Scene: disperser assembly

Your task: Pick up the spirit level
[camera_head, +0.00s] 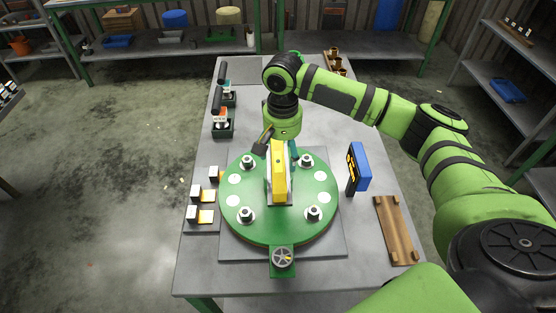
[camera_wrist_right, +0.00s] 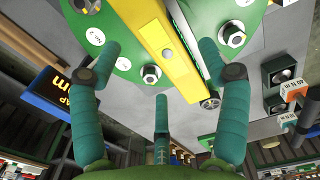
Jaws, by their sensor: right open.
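The yellow spirit level (camera_head: 279,178) stands near the middle of the round green plate (camera_head: 240,220) on the table. In the right wrist view the level (camera_wrist_right: 165,45) runs diagonally between my fingers. My right gripper (camera_head: 277,147) is over the far end of the level, with its arm coming in from the right. In the wrist view its three teal fingers (camera_wrist_right: 160,68) are spread open, with nothing gripped. I cannot tell whether any finger touches the level. The wrist hides part of the level's far end. My left gripper is not in view.
Several nuts on bolts (camera_head: 313,213) stand on the plate around the level. A blue display device (camera_head: 359,168) stands right of the plate, above a wooden holder (camera_head: 397,229). Small metal blocks (camera_head: 194,214) sit at left. A handwheel (camera_head: 282,257) is at the front.

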